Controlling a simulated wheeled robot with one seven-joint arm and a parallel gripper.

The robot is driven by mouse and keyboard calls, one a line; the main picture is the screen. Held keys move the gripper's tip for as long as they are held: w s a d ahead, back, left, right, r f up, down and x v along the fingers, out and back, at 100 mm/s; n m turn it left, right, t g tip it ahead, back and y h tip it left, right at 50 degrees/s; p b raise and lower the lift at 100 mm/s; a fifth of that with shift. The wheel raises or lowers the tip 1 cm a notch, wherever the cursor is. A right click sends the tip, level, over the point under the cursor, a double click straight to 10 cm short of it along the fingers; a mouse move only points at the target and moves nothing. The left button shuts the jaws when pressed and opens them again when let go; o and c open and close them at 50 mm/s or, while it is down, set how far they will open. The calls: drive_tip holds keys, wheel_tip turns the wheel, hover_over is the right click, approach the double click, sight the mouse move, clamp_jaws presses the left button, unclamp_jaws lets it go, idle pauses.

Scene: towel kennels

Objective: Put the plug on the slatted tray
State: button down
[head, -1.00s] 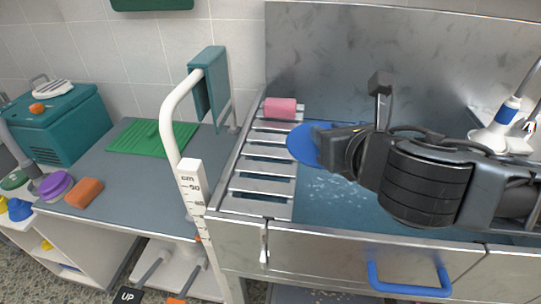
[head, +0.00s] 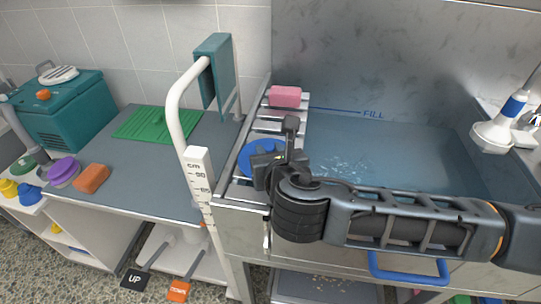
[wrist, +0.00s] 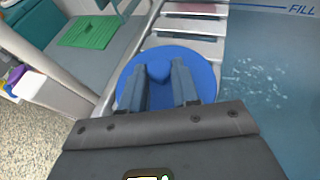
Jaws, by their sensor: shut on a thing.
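The plug is a round blue disc (head: 252,159), seen in the head view partly behind my gripper. In the wrist view the plug (wrist: 207,72) lies between and around my two fingers, which are shut on its raised middle part. My gripper (head: 268,166) is over the slatted tray (head: 268,125), a metal rack with crosswise slats at the left side of the basin. The tray also shows in the wrist view (wrist: 190,25). The plug covers part of the slats; I cannot tell whether it touches them.
A pink sponge (head: 285,96) lies at the far end of the tray. A white upright post (head: 182,120) with a scale stands just left of it. A shower head (head: 492,136) is at the right.

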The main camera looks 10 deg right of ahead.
drive_tip(key=shift+f, duration=0.65)
drive_tip(key=shift+f, duration=0.1)
drive_tip(key=c, duration=0.8)
unclamp_jaws()
drive_tip(key=shift+r, duration=0.2)
drive_tip(key=b+v, duration=0.1)
drive_tip(key=v, duration=1.1)
drive_tip(key=shift+f, duration=0.1)
